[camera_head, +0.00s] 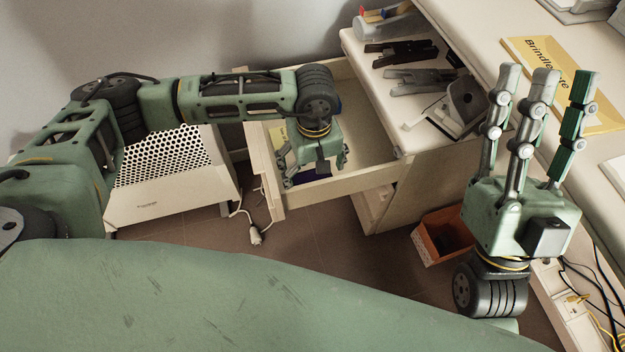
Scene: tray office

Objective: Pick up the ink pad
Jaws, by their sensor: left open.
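The pulled-out drawer (345,183) is below the desk's left end. In it, a dark blue flat thing (304,174) shows partly beneath my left gripper; it may be the ink pad, but most of it is hidden. My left gripper (317,174) points down into the drawer, open, with its fingers spread around and above that thing. I cannot tell whether they touch it. My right gripper (545,82) is at the right, fingers pointing up, open and empty, away from the drawer.
A yellow item (280,136) lies at the drawer's left side. Staplers (418,80) and a hole punch (466,100) are on the desk above. A white perforated unit (165,175) stands left of the drawer. An orange bin (440,238) and a cable plug (256,236) are on the floor.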

